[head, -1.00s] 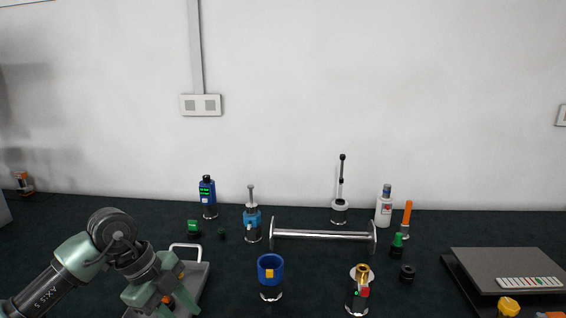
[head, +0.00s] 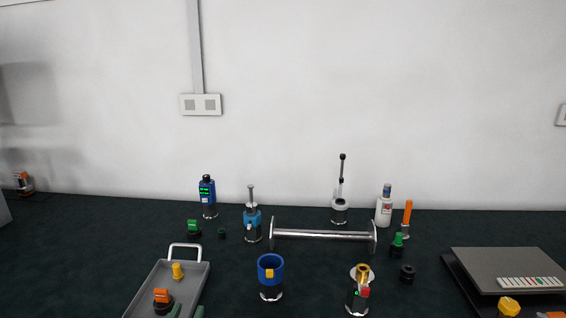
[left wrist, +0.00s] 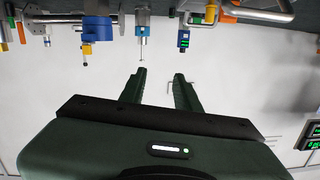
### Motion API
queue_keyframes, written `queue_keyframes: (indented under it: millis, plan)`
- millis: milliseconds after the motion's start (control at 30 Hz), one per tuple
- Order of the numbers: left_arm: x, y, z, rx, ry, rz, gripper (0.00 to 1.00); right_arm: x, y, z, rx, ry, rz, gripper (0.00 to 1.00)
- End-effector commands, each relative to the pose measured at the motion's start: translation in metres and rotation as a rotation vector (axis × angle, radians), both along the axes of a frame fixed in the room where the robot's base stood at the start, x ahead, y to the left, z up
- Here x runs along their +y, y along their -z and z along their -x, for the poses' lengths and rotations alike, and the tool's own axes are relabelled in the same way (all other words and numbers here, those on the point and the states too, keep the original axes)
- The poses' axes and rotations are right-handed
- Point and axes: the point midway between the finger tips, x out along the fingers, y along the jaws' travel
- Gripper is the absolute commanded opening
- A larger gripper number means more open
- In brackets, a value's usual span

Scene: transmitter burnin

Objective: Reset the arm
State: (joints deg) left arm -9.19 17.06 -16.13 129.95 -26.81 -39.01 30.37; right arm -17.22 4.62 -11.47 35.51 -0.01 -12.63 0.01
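My left gripper (head: 187,312) shows in the head view only as two green fingertips at the bottom edge, over the lower part of the grey tray (head: 203,285). In the left wrist view the gripper (left wrist: 161,82) has its two green fingers apart with nothing between them. The rest of my left arm is out of the head view. My right gripper is in neither view.
The tray holds an orange-topped part (head: 162,299) and a yellow part (head: 178,271). A blue-ringed cup (head: 270,275), a metal bar on end plates (head: 322,235) and a brass-topped device (head: 359,290) stand to its right. A dark flat box (head: 505,268) lies far right.

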Motion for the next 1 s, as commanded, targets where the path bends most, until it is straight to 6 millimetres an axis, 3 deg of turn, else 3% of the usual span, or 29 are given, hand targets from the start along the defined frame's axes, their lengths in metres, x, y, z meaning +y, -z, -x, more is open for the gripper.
queue_keyframes:
  millis: [33, 100, 200, 300, 500, 700, 1000]
  plan:
    - [0.011, 0.034, 0.02, 0.138, -0.046, 0.007, 0.32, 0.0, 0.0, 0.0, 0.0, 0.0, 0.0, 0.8]
    - [0.021, 0.076, 0.049, 0.321, -0.085, 0.003, 0.32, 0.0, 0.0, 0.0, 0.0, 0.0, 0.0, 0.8]
    - [0.026, 0.122, 0.093, 0.547, -0.101, -0.007, 0.32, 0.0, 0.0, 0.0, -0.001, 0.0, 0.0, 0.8]
    - [0.027, 0.152, 0.132, 0.717, -0.089, -0.017, 0.32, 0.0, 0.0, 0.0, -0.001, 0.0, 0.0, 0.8]
    - [0.02, 0.186, 0.201, 0.977, -0.035, -0.027, 0.32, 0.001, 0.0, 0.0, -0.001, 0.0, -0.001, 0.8]
    - [0.011, 0.203, 0.262, 1.186, 0.044, -0.033, 0.32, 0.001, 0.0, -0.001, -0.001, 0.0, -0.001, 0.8]
    - [0.009, 0.293, 0.241, 1.211, 0.04, -0.039, 0.32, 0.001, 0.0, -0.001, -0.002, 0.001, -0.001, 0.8]
